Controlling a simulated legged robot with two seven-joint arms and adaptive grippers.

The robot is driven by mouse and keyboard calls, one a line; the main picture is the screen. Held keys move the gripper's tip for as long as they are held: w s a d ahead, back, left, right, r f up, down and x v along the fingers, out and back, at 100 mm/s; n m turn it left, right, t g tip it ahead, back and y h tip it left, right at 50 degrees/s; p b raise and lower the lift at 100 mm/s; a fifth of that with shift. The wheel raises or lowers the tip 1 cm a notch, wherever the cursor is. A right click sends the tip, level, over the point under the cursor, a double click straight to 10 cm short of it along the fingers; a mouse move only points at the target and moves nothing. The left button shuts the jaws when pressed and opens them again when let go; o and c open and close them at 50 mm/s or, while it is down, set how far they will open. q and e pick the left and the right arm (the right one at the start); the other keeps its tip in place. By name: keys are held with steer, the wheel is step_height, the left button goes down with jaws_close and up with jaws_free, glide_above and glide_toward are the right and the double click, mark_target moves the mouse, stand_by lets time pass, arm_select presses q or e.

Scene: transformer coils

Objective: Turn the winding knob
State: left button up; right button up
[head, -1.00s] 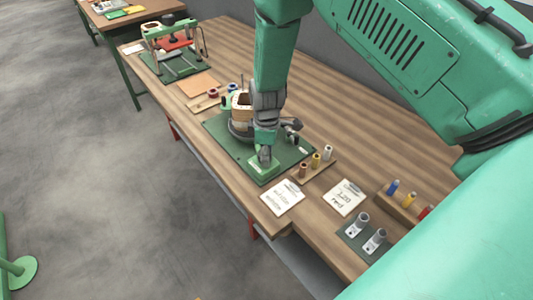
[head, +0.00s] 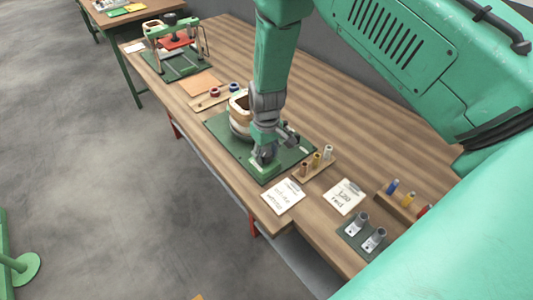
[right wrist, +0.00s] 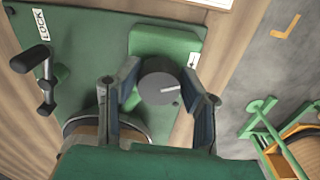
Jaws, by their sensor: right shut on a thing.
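The winding knob (right wrist: 158,88) is a dark grey round knob with a white mark line, on a green block (right wrist: 165,42) of the green base plate (head: 228,150). My right gripper (right wrist: 160,76) is shut on the knob, one finger on each side of it. In the head view my right gripper (head: 263,156) reaches down to the block at the plate's front corner and hides the knob. The coil (head: 238,110) stands on the plate behind the gripper. A crank handle beside a LOCK label (right wrist: 41,24) shows in the right wrist view. My left gripper is not in view.
A wooden rack with small spools (head: 316,160) stands right of the plate. Two white cards (head: 284,196) and a dark pad with two grey metal parts (head: 362,232) lie nearer. A green-framed press (head: 180,40) stands at the far left of the table.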

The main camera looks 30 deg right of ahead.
mark_target(265, 152)
steer(key=shift+w+r+m, duration=0.25)
steer(key=shift+w+m, duration=0.1)
steer(key=shift+m, duration=0.35)
steer(key=o, duration=1.1)
steer(key=shift+c, duration=0.2)
steer(key=shift+o, duration=0.4)
steer(key=shift+s+f, duration=0.1)
step_height(265, 152, up, 12)
